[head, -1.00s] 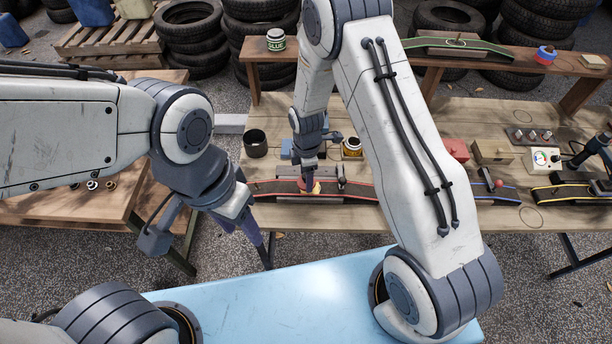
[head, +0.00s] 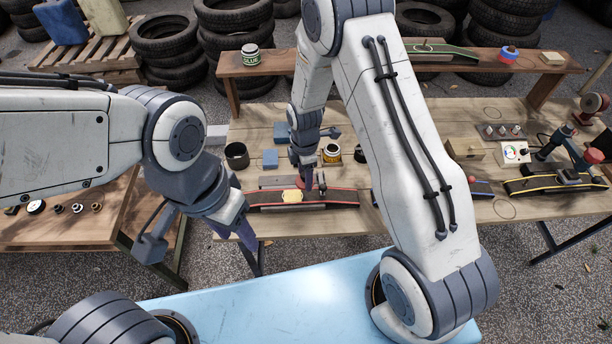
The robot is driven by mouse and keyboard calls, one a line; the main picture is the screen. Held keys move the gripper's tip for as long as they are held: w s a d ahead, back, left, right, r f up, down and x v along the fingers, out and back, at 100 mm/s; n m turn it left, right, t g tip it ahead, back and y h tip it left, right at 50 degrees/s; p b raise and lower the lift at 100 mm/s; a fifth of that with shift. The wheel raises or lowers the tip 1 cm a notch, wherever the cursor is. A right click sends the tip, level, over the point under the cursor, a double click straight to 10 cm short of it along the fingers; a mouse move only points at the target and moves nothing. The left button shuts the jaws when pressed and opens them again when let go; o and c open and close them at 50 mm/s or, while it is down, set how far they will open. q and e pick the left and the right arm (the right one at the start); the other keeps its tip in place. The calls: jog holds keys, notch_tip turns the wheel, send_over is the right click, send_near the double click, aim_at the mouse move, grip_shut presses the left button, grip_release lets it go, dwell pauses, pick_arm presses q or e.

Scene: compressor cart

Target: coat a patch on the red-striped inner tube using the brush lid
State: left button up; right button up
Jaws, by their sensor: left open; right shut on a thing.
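The red-striped inner tube (head: 340,197) lies on its stand near the front edge of the wooden bench. A pale yellow patch (head: 292,196) shows on its top, left of centre. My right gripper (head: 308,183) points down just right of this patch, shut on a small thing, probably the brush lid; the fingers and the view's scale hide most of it. I cannot tell whether it touches the tube. An open pot (head: 331,153) with a yellow label stands behind the tube. My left gripper (head: 246,236) is open and empty, in front of the bench's left edge.
A GLUE tin (head: 251,57) is on the raised shelf (head: 300,62). A yellow-striped tube (head: 548,183) lies at the right. My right arm hides the bench's middle.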

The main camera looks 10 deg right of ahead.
jog(key=shift+r+p, duration=0.95)
jog(key=shift+r, duration=0.6)
jog(key=shift+s+f, duration=0.1)
